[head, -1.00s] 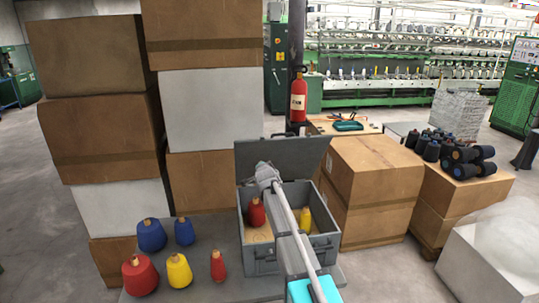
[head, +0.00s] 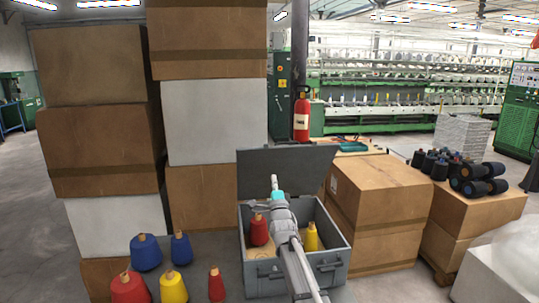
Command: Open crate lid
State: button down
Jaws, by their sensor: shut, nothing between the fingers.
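The grey crate (head: 265,275) stands on a low grey surface in the lower middle of the head view. Its lid (head: 310,165) is raised, standing up along the back edge. Inside the crate are a red cone of yarn (head: 258,230) and a yellow cone (head: 311,238). My arm reaches over the crate, hiding part of its inside. My gripper (head: 274,181) is shut and empty in front of the lid's inner face. Whether it touches the lid I cannot tell.
Blue, red and yellow cones (head: 146,252) stand left of the crate. Stacked boxes (head: 215,120) rise behind on the left. More boxes (head: 385,205) stand close on the right. A fire extinguisher (head: 301,115) is behind the lid.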

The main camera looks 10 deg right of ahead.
jog(key=shift+w+r, duration=0.1)
jog(key=shift+r, duration=0.05)
jog(key=p, duration=0.7)
send_near(269, 149)
jog(key=w+r, duration=0.4)
jog(key=r, duration=0.1)
jog(key=shift+w+a+r+p, duration=0.35)
jog(key=shift+w+r, duration=0.2)
jog(key=shift+w, duration=0.25)
jog(key=shift+r, duration=0.1)
